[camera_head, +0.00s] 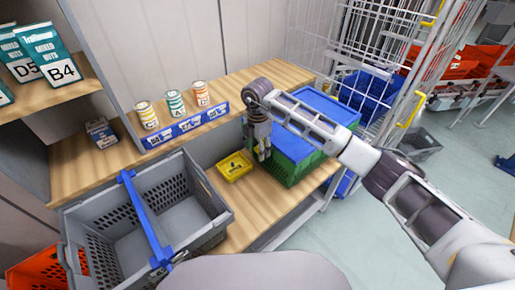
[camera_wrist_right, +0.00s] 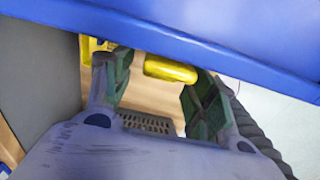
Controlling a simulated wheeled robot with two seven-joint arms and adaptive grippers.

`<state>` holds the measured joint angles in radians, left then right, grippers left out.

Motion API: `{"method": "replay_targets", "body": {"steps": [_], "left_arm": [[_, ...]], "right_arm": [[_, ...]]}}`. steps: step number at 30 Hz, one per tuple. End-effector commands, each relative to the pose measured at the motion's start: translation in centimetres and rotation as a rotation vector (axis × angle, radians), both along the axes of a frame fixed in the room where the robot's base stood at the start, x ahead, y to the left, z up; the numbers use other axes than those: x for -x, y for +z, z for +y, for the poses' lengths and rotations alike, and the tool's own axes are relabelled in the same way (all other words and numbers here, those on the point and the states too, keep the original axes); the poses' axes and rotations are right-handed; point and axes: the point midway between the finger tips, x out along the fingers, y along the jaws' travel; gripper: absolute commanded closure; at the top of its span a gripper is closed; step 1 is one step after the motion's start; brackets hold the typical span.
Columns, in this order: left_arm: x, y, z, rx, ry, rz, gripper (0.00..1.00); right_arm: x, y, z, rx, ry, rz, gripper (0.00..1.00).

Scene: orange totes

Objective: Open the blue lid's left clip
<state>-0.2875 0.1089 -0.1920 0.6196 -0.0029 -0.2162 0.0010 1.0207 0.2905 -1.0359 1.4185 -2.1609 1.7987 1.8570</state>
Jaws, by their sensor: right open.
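The blue lid (camera_head: 327,105) covers a green crate (camera_head: 300,168) on the wooden bench, partly hidden behind my right arm. Its blue underside or edge fills the top of the right wrist view (camera_wrist_right: 215,35). A yellow clip (camera_wrist_right: 172,71) shows just under that edge. My right gripper (camera_head: 263,153) is open, pointing down beside the left end of the lid and crate. In the wrist view its two green-padded fingers (camera_wrist_right: 160,78) stand on either side of the clip; I cannot tell whether they touch it. My left gripper is not in view.
A small yellow tray (camera_head: 234,167) lies left of my right gripper. A grey basket with a blue handle (camera_head: 140,215) stands on the bench at front left. Several cans (camera_head: 175,103) stand on the shelf behind. A white wire cage (camera_head: 385,55) stands at the right.

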Motion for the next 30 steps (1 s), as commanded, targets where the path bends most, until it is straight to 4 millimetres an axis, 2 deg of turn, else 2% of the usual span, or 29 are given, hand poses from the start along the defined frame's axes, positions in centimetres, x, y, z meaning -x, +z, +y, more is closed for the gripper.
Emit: {"method": "replay_targets", "body": {"steps": [2, 12, 22, 30], "left_arm": [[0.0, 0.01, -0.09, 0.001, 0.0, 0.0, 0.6], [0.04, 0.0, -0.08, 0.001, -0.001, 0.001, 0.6], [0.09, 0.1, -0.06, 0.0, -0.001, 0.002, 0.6], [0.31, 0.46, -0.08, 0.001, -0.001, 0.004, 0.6]], "right_arm": [[0.01, 0.01, 0.02, 0.0, 0.0, 0.0, 0.44], [0.01, 0.02, 0.02, 0.0, 0.0, 0.0, 0.88], [0.03, 0.1, 0.05, -0.021, 0.0, 0.015, 0.89], [0.13, 0.44, 0.18, -0.105, -0.002, 0.078, 0.89]]}}
